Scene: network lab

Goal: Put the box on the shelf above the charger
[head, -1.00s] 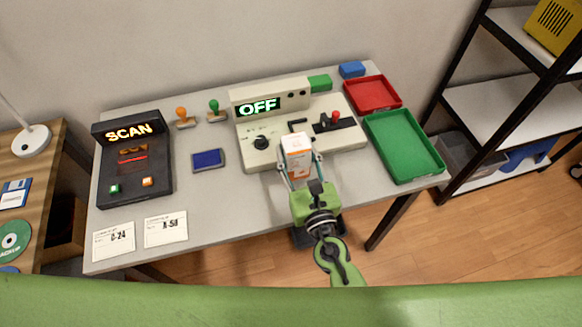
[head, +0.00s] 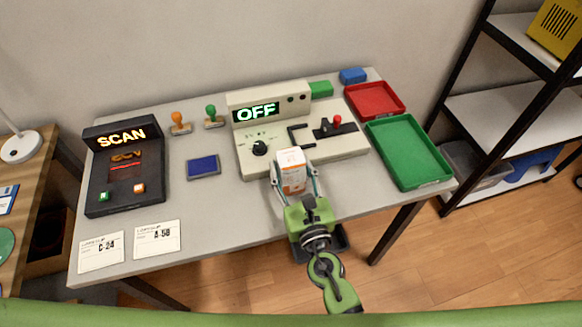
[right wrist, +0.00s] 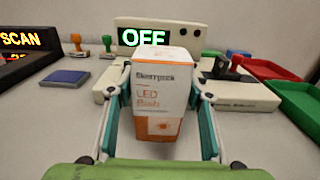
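The box is a small white and orange carton (head: 291,172) labelled "LED" in the right wrist view (right wrist: 158,105). My right gripper (head: 294,186) has its fingers on both sides of it, shut on it. The box is upright at the table's front, before the beige device; I cannot tell whether its base touches the table. A black shelf rack with white boards (head: 500,112) stands at the right. A yellow case (head: 560,30) sits on its upper board; I cannot tell whether it is the charger. My left gripper is not in view.
The beige device (head: 340,147) showing "OFF" stands behind the box. A red tray (head: 402,113) and a green tray (head: 418,183) lie to the right. The "SCAN" unit (head: 98,205), stamps and cards are left. Floor separates table and rack.

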